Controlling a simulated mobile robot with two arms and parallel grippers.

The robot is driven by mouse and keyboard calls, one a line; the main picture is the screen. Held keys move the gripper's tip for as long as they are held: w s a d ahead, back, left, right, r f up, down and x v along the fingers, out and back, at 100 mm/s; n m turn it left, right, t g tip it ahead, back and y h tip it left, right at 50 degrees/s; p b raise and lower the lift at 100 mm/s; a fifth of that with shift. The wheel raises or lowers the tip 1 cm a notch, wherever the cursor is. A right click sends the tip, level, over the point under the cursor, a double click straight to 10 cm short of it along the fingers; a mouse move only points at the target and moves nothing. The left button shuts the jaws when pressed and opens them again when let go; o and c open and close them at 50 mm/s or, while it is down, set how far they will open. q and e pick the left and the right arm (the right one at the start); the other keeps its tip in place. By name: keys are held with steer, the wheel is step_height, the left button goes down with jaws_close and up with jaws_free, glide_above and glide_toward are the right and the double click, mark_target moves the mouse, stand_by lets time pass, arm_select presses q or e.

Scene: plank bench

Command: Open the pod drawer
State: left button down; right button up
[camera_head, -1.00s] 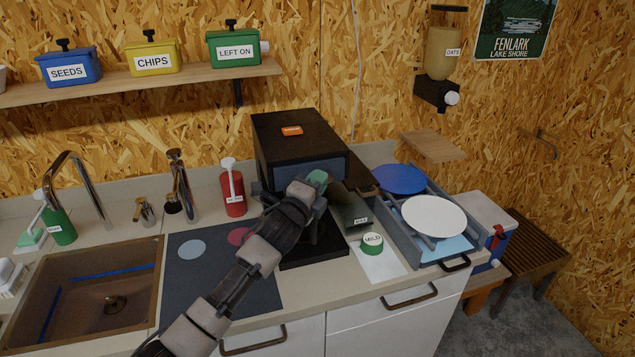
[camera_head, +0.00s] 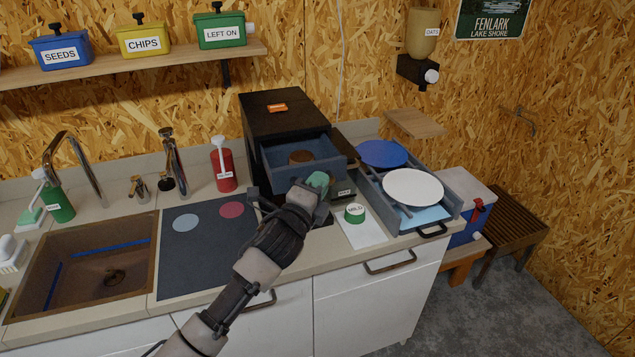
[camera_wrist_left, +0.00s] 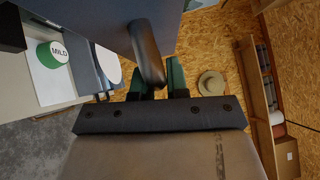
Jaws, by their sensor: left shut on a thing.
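The coffee machine (camera_head: 285,118) is a black box with an orange label on top, against the back wall. Its blue-grey pod drawer (camera_head: 275,173) stands pulled out toward me, with a round brown pod (camera_head: 301,156) inside. My left gripper (camera_head: 318,182), with green fingertips, is at the drawer's front and shut on its handle. In the left wrist view the dark handle (camera_wrist_left: 147,52) lies between the green fingers (camera_wrist_left: 157,78). The gripper hides part of the drawer front. My right gripper is in neither view.
A green MILD tub (camera_head: 355,212) stands on a white sheet right of the machine. Further right is a dish rack with a blue plate (camera_head: 383,153) and a white plate (camera_head: 412,187). A red bottle (camera_head: 224,171), a dark mat (camera_head: 200,262) and the sink (camera_head: 85,265) are to the left.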

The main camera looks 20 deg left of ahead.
arm_select(q)
steer(key=shift+a, duration=0.1)
steer(key=c, duration=1.5)
jaws_free()
steer(key=o, duration=0.4)
steer(key=shift+s+f, duration=0.15)
steer(key=shift+s, duration=0.1)
steer(key=b+v, duration=0.3)
steer(key=v, duration=0.7)
steer(key=shift+s+a, duration=0.1)
steer(key=shift+s, duration=0.05)
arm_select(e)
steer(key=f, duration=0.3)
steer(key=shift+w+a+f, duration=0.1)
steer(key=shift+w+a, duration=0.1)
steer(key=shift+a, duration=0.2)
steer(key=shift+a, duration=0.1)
